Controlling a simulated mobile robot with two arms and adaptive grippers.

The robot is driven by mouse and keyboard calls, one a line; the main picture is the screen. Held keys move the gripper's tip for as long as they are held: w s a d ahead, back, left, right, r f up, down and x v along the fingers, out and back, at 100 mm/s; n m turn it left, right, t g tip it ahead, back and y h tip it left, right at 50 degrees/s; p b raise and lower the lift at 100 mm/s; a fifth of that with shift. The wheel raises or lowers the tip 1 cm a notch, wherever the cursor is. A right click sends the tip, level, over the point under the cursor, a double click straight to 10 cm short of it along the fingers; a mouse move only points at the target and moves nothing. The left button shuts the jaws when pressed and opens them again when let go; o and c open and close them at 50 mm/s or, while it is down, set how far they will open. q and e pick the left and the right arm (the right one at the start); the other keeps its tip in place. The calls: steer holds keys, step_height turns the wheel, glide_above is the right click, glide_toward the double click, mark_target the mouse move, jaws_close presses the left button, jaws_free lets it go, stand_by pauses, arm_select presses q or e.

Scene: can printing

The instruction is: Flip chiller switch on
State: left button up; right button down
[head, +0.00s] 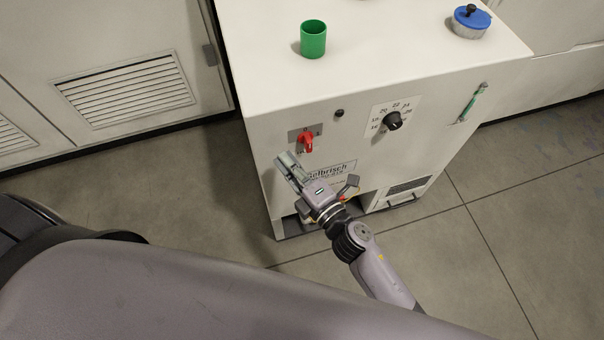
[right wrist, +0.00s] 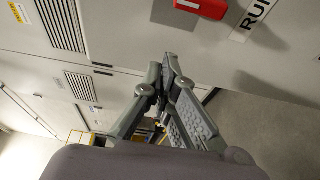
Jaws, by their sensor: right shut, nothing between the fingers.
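The chiller (head: 265,100) is a white cabinet in the middle of the head view. Its red rotary switch (head: 306,143) sits on a grey plate at the upper left of the front face. My right gripper (head: 286,160) is shut and empty, just below and left of the switch in the head view, apart from it as far as I can tell. In the right wrist view the red switch (right wrist: 203,8) is at the top edge, partly cut off, beyond the shut fingertips (right wrist: 168,62). My left gripper is not in view.
A dial with numbers (head: 392,121) and a small black knob (head: 339,113) are right of the switch. A green cup (head: 313,39) and a blue-lidded pot (head: 470,21) stand on top. A vented cabinet (head: 128,88) is at the left. Floor (head: 500,215) is clear at right.

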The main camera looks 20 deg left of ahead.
mark_target(308, 144)
steer(key=shift+x, duration=1.05)
steer(key=d, duration=0.1)
steer(key=w+d, duration=0.1)
steer(key=w+d+p, duration=0.1)
steer(key=shift+d, duration=0.4)
